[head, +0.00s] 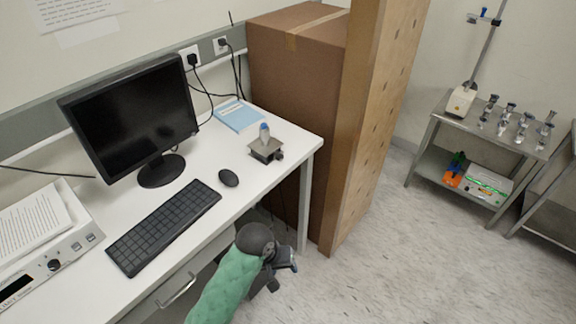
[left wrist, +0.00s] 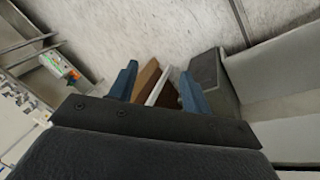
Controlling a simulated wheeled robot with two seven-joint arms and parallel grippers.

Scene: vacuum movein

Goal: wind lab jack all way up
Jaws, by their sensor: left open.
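The lab jack (head: 265,150) stands on the white desk near its right corner, a small low platform with a dark knob at its right side. My left gripper (head: 288,262) is below and in front of the desk's front edge, well apart from the jack. In the left wrist view my left gripper (left wrist: 159,88) shows two blue fingers spread apart with nothing held between them. The jack does not show in the left wrist view. My right gripper is in neither view.
The desk (head: 290,133) also holds a monitor (head: 135,105), keyboard (head: 163,226), mouse (head: 229,178), blue booklet (head: 238,115) and a papers-topped instrument (head: 50,262). A tall cardboard box (head: 295,80) and wooden panel (head: 372,110) stand right of the desk. Floor before the metal cart (head: 430,178) is clear.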

